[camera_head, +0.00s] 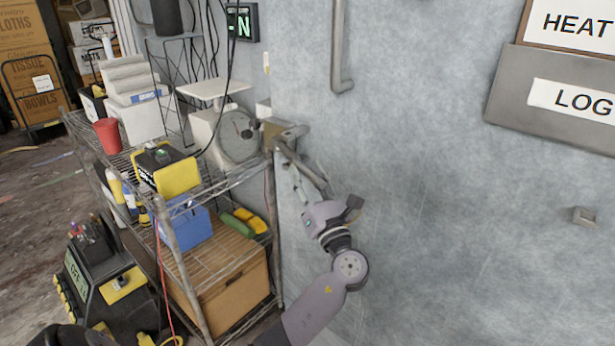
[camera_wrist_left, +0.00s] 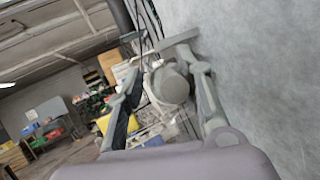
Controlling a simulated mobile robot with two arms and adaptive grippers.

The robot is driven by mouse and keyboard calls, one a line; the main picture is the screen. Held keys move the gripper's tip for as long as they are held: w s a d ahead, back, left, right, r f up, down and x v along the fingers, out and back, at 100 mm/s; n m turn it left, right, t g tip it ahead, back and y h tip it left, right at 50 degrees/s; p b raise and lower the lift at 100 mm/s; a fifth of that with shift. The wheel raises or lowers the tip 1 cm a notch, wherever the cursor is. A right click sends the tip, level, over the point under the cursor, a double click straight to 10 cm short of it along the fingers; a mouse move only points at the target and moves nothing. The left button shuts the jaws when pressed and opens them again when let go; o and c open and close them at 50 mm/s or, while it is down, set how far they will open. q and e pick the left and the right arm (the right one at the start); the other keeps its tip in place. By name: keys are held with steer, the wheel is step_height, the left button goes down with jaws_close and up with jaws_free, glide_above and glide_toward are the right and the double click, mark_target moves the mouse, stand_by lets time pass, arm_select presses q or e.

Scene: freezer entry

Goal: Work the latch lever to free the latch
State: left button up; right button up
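The latch (camera_head: 276,132) is a tan and grey metal block on the left edge of the grey panel. My left gripper (camera_head: 318,190) is just below the lever, beside the panel, pointing up toward the latch. A flat grey bar (camera_wrist_left: 166,45) shows beyond the fingertips. My right gripper is not in view.
A wire shelf rack (camera_head: 240,178) with a dial scale (camera_head: 238,135), a blue bin (camera_head: 187,229) and a cardboard box (camera_head: 235,285) stands close left of the latch. A grey pipe (camera_head: 337,45) runs down the panel above. The panel is mostly clear to the right.

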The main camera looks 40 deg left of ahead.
arm_select(q)
steer(key=v, duration=1.2)
stand_by(0.4)
